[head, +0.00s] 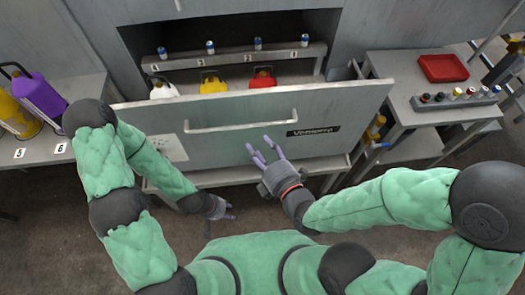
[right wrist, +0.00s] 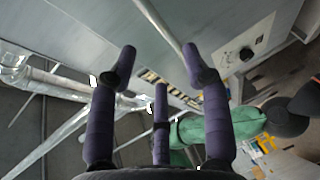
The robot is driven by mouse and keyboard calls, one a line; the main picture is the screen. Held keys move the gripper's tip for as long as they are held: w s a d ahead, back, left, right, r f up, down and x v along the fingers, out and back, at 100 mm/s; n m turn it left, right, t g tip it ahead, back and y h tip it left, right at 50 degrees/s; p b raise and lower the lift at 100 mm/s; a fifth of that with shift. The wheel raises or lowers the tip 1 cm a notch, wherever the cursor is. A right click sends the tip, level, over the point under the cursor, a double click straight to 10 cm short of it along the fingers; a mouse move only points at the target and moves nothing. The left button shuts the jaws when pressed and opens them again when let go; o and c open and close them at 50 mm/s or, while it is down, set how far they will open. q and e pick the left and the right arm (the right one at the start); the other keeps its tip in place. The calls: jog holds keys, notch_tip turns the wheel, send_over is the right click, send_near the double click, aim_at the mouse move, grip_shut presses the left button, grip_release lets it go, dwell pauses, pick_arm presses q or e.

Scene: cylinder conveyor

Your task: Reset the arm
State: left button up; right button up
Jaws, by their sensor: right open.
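My right gripper (head: 268,155) is in front of the grey front panel (head: 350,105), below and right of its long bar handle (head: 240,126). Its purple fingers are spread and nothing is between them. In the right wrist view the open fingers (right wrist: 158,65) show the panel and the handle bar (right wrist: 160,25) beyond them, apart from the fingertips.
White (head: 162,90), yellow (head: 212,85) and red (head: 262,79) containers stand behind the panel, below a shelf with several small cans (head: 210,47). A purple container (head: 40,97) is at the left. A red tray (head: 443,68) and a rack (head: 455,100) are on the right table.

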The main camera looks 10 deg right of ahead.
jog(key=shift+s+d, duration=0.2)
jog(key=shift+s, duration=0.25)
dwell(0.3)
jog(key=w+d+f+m+g+h, duration=0.1)
jog(key=d+f+m+g, duration=0.1)
jog(key=f+m+g, duration=0.5)
jog(key=w+d+f+m+g+h, duration=0.1)
jog(key=d+f+m, duration=0.1)
jog(key=f+m, duration=0.6)
jog(key=s+f+m+g, duration=0.3)
jog(key=s+f+m, duration=0.1)
jog(key=f, duration=0.5)
jog(key=s+d+f+m+g, duration=0.1)
jog(key=s+f+m+g, duration=0.2)
jog(key=f, duration=0.5)
jog(key=shift+s+f+m, duration=0.35)
jog(key=shift+s+m, duration=0.15)
jog(key=shift+m, duration=0.6)
